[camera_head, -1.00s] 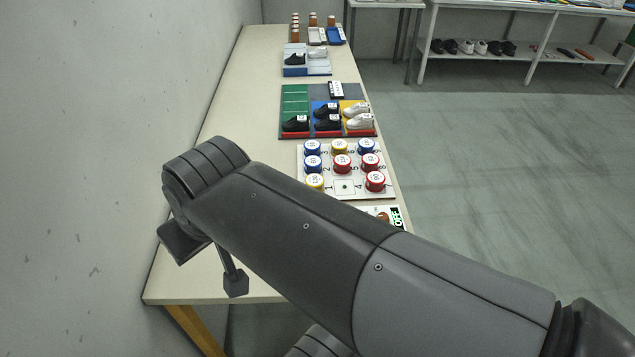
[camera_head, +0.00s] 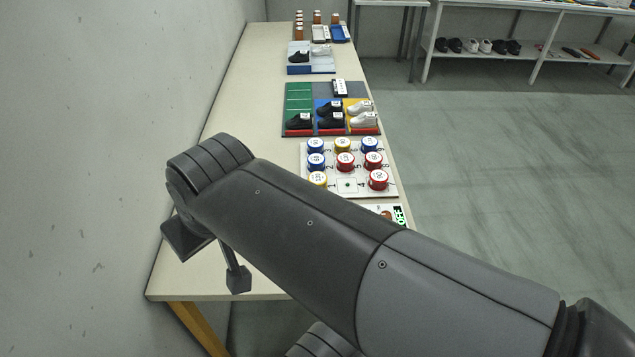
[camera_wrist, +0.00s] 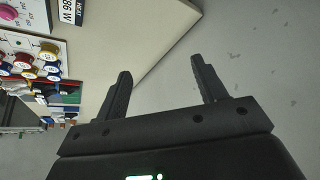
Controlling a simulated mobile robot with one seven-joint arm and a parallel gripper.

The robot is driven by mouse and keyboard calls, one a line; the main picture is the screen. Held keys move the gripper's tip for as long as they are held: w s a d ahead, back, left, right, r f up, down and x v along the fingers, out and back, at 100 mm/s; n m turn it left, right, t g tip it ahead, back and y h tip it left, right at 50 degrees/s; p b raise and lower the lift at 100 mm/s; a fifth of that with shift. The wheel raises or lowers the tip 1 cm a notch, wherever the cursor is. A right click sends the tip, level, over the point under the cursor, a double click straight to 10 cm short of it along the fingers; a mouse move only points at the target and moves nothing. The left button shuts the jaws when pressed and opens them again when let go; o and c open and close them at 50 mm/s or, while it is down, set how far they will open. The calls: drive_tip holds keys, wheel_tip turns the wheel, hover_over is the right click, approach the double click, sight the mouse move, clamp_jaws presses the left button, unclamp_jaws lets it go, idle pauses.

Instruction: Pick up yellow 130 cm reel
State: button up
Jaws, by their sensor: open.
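Two yellow reels show on the white numbered board (camera_head: 392,188): one in the back row (camera_head: 342,145) between two blue reels, and one at the front left (camera_head: 318,179), partly hidden behind my arm. I cannot read which one is marked 130 cm. In the wrist view, a yellow reel (camera_wrist: 47,54) stands on the board at the left edge of the picture. My gripper (camera_wrist: 158,75) is open and empty, its two fingers wide apart over the table edge and floor, well away from the reels.
Red reels (camera_head: 378,179) and blue reels (camera_head: 316,161) stand close around the yellow ones. Behind is a coloured tray with shoes (camera_head: 299,122). A wall runs along the table's left side. The near left table corner (camera_head: 185,283) is clear.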

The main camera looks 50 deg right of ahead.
drive_tip(key=shift+o, duration=1.1)
